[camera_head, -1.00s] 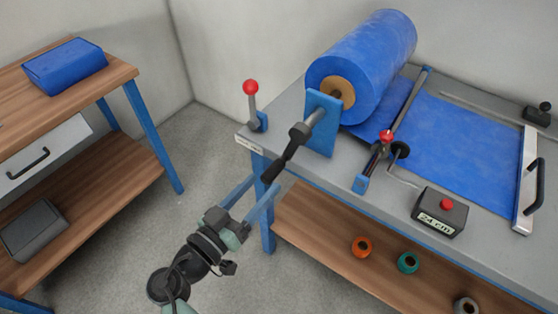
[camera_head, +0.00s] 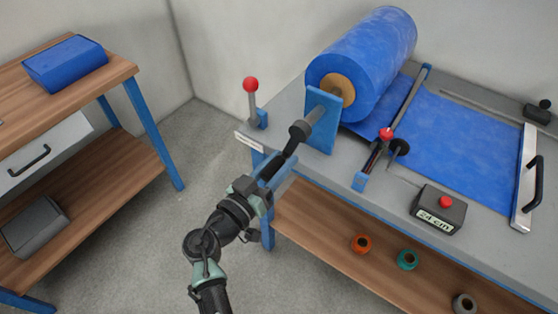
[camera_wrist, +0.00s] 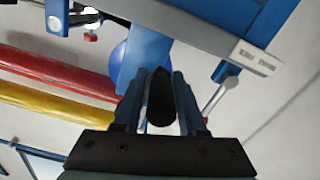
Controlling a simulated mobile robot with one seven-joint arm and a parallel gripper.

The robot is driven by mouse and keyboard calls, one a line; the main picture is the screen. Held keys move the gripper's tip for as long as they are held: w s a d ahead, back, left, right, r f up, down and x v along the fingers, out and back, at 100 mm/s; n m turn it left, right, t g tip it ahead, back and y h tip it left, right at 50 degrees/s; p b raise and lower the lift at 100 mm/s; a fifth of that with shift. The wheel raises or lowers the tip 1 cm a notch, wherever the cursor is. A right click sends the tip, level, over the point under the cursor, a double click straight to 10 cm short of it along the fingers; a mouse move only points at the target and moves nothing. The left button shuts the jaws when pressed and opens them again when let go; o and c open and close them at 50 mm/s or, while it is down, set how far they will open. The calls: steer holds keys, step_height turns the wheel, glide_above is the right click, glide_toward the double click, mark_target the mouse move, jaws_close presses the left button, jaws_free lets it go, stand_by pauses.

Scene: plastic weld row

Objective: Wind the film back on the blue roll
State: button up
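The blue roll (camera_head: 365,65) sits on a spindle at the back of the grey bench, its near end at a blue bracket (camera_head: 322,120). Blue film (camera_head: 460,140) lies flat across the bench from the roll to a clamp bar with a black handle (camera_head: 525,180). A crank with a black grip (camera_head: 290,145) sticks out of the bracket toward me. My gripper (camera_head: 275,170) is at the grip's lower end. In the wrist view the two blue fingers (camera_wrist: 160,100) are open, one each side of the black grip (camera_wrist: 160,98), with narrow gaps showing.
A red-knobbed lever (camera_head: 251,88) stands left of the bracket and another (camera_head: 386,135) right of it. A box marked 24 cm (camera_head: 438,209) sits near the front edge. Tape rolls (camera_head: 408,259) lie on the shelf below. A wooden table (camera_head: 110,70) stands left.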

steer(key=shift+a, duration=0.1)
jaws_close()
steer(key=shift+a, duration=0.15)
stand_by(0.8)
